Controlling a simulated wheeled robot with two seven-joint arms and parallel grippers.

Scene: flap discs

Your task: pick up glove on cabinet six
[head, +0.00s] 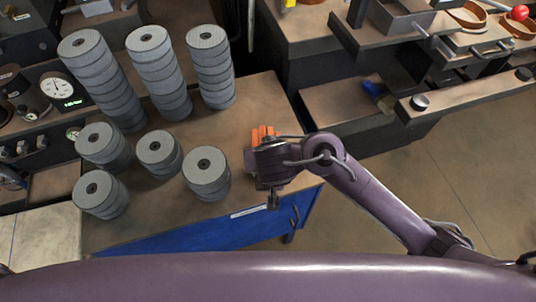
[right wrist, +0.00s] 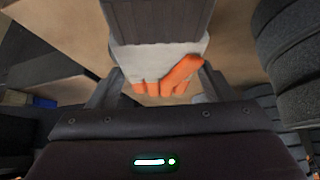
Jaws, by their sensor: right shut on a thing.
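The glove (head: 262,133) shows orange fingers at the right edge of the wooden top of the blue cabinet (head: 215,236). In the right wrist view the glove (right wrist: 183,73) has orange fingertips, a pale grey palm and a dark grey ribbed part behind. My right gripper (head: 266,158) is over the glove, hiding most of it in the head view. In the right wrist view my right gripper (right wrist: 158,84) has one finger on each side of the glove and is shut on it. Whether the glove touches the cabinet top I cannot tell. My left gripper is not in view.
Several stacks of grey flap discs (head: 206,172) stand on the cabinet top, left of my right gripper. Discs (right wrist: 295,70) rise close at the right in the wrist view. Open drawers (head: 345,100) stand at the upper right. The floor (head: 480,160) at the right is clear.

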